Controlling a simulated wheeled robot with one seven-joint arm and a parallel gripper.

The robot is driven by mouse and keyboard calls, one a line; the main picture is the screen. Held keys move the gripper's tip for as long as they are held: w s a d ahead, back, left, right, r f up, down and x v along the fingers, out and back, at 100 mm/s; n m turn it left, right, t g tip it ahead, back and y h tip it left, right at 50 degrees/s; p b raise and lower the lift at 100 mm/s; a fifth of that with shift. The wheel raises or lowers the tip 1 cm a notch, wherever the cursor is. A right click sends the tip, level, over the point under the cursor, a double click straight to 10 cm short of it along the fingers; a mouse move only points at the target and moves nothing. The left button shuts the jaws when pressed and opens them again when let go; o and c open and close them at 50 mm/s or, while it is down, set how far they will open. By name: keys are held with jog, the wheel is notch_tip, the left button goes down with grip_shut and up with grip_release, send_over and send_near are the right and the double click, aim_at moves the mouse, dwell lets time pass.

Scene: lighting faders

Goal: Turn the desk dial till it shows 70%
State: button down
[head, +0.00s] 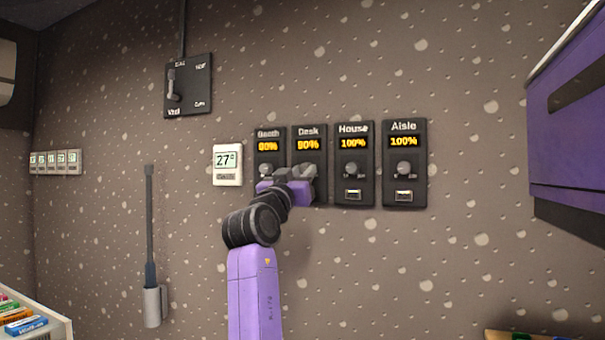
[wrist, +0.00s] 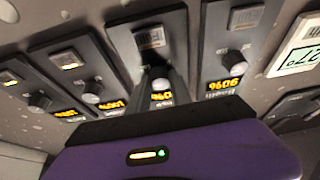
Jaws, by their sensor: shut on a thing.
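The desk panel (head: 309,155) is a dark plate on the wall, the second from the left in a row, and its orange display (head: 309,144) reads 90%. My gripper (head: 303,173) is at the desk dial below that display, shut on it, and hides most of the dial in the head view. In the wrist view, which looks up at the row upside down, the gripper fingers (wrist: 158,82) reach to the desk panel (wrist: 135,35). The desk display (wrist: 161,96) is partly covered there by the fingers.
The booth panel (head: 269,140) is close on the left; its display looks like 90% or 80%. The house panel (head: 353,190) and aisle panel (head: 404,185) on the right read 100%. A 27° thermostat (head: 227,165) is left of booth. A purple cabinet (head: 570,130) juts in at right.

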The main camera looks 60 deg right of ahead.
jog(key=shift+r, duration=0.1)
jog(key=n+p, duration=0.1)
jog(key=n+t+p, duration=0.1)
jog(key=p, duration=0.1)
jog(key=n+t+p, duration=0.1)
jog(key=n, duration=0.1)
jog(key=shift+s+r, duration=0.15)
jog(key=shift+r, duration=0.1)
jog(key=n+t+p, duration=0.1)
jog(key=n+p, duration=0.1)
jog(key=p, duration=0.1)
jog(key=n+t+y+p, duration=0.1)
jog(key=n+p, duration=0.2)
jog(key=shift+s+r+y+p, duration=0.2)
jog(key=shift+y+p, duration=0.1)
jog(key=shift+p, duration=0.1)
jog(key=n+t+y+p, duration=0.1)
jog(key=n+p, duration=0.3)
jog(key=p, duration=0.1)
jog(key=shift+f+t+p, duration=0.1)
jog(key=shift+t+p, duration=0.25)
jog(key=shift+t, duration=0.05)
jog(key=shift+f+n+y+p, duration=0.15)
jog(key=shift+n+y+p, duration=0.25)
jog(key=shift+n+p, duration=0.3)
jog(key=shift+f, duration=0.1)
jog(key=c, duration=1.2)
grip_release()
jog(key=shift+o, duration=0.2)
